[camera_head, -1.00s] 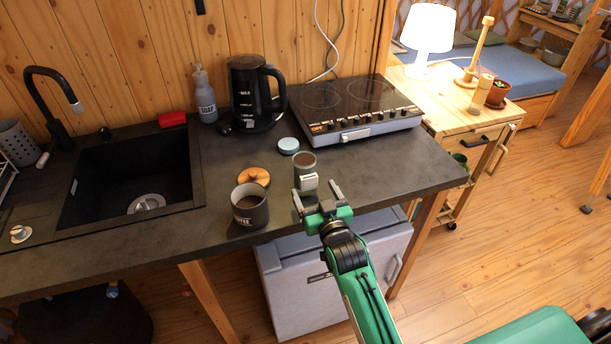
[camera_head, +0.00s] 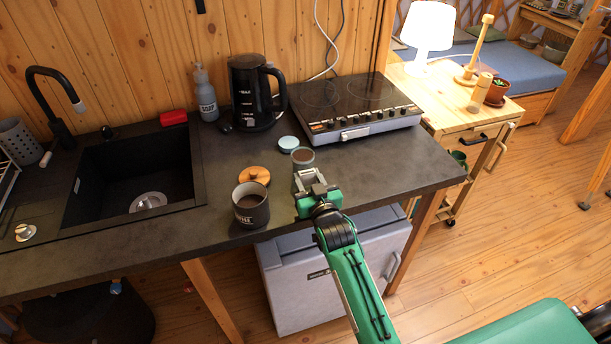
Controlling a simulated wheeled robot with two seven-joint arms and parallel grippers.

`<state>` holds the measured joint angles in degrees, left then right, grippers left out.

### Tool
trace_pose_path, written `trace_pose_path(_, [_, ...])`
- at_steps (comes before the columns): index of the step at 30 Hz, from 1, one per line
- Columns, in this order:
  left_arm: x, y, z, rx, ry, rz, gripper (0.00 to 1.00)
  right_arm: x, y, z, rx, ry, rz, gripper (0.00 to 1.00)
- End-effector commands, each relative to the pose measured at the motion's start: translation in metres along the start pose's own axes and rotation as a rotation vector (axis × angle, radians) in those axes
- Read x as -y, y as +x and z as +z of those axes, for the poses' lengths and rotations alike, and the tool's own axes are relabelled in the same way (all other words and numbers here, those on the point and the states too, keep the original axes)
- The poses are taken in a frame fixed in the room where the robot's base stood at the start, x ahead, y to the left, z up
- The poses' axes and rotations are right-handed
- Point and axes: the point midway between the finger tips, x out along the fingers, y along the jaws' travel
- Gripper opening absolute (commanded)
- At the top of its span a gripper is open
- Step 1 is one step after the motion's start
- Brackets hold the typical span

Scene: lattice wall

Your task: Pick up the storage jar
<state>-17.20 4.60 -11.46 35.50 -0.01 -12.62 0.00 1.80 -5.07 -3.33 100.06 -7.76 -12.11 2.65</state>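A small grey jar (camera_head: 303,155) with an open top and brown contents stands upright near the counter's front edge. My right gripper (camera_head: 309,180) is at the jar's near side, its fingers reaching the lower part. The fingers and wrist hide that part, so I cannot tell whether they are closed on it. A larger dark grey canister (camera_head: 250,207) with pale lettering and an open top stands to the left, apart from the gripper. My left gripper is not in view.
A wooden lid (camera_head: 254,175) and a pale blue lid (camera_head: 288,144) lie on the counter (camera_head: 390,170) near the jar. A kettle (camera_head: 250,95) and a hob (camera_head: 350,105) stand behind. The sink (camera_head: 135,175) is at left. The counter right of the jar is clear.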

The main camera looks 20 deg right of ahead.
Motion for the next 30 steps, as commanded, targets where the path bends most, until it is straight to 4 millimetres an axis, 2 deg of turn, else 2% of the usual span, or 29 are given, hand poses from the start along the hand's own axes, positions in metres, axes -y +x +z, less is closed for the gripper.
trace_pose_path(11, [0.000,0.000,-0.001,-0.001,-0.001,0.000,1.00,0.000,0.000,-0.001,-0.001,0.000,0.000,0.14])
trace_pose_path(17, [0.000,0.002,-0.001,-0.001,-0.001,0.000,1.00,0.000,0.001,-0.015,-0.004,0.000,0.000,0.14])
trace_pose_path(20, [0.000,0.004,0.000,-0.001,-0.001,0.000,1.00,0.000,0.000,-0.033,-0.006,0.000,0.000,0.14])
trace_pose_path(23, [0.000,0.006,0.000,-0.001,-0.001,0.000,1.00,0.000,0.000,-0.059,-0.009,0.000,0.000,0.14])
trace_pose_path(30, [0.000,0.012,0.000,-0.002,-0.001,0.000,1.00,0.000,0.000,-0.132,-0.009,0.000,0.000,0.14])
